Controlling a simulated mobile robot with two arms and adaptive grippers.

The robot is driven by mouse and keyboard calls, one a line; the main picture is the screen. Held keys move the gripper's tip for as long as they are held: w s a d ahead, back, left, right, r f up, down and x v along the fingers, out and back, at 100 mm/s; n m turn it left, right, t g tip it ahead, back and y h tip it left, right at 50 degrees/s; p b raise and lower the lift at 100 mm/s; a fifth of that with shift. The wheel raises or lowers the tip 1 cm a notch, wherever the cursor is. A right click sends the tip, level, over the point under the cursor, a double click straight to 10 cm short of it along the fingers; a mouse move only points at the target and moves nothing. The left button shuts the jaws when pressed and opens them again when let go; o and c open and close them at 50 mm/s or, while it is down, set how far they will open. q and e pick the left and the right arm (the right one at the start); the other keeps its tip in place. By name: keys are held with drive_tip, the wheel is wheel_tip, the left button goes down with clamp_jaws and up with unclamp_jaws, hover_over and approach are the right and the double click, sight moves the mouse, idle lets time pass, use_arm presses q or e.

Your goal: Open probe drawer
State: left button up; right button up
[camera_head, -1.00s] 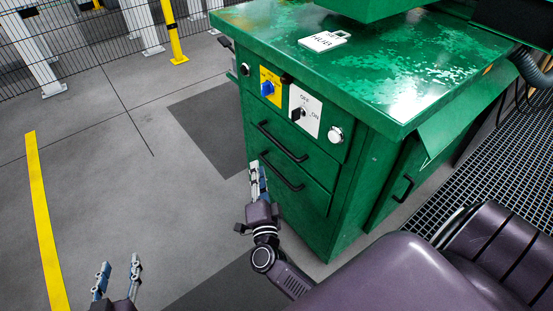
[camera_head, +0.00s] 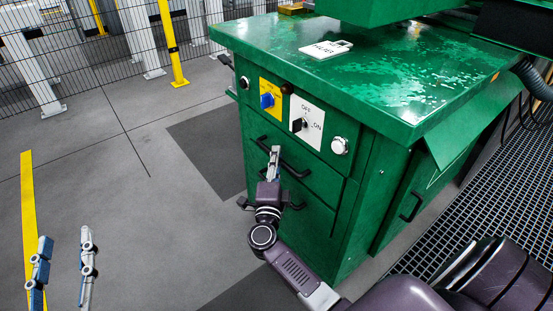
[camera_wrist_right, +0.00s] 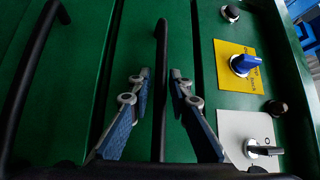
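The green cabinet (camera_head: 335,225) has two drawers, each with a black bar handle. My right gripper (camera_head: 274,152) is at the upper drawer handle (camera_head: 295,169). In the right wrist view my right gripper (camera_wrist_right: 161,74) is open, with the upper handle (camera_wrist_right: 161,50) running between its two fingers, a gap on each side. The lower drawer handle (camera_head: 298,206) is partly hidden by my gripper; it also shows at the left of the right wrist view (camera_wrist_right: 38,62). Both drawers look shut. My left gripper (camera_head: 65,238) is open and empty over the floor.
Above the drawers are a blue knob (camera_head: 267,101), a black switch on a white plate (camera_head: 305,118) and a silver button (camera_head: 340,145). A side door handle (camera_head: 412,206) sticks out at right. The floor left of the cabinet is clear.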

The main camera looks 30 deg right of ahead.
drive_tip(key=shift+w+d, duration=0.1)
drive_tip(key=shift+w, duration=0.05)
drive_tip(key=shift+c, duration=0.3)
clamp_jaws()
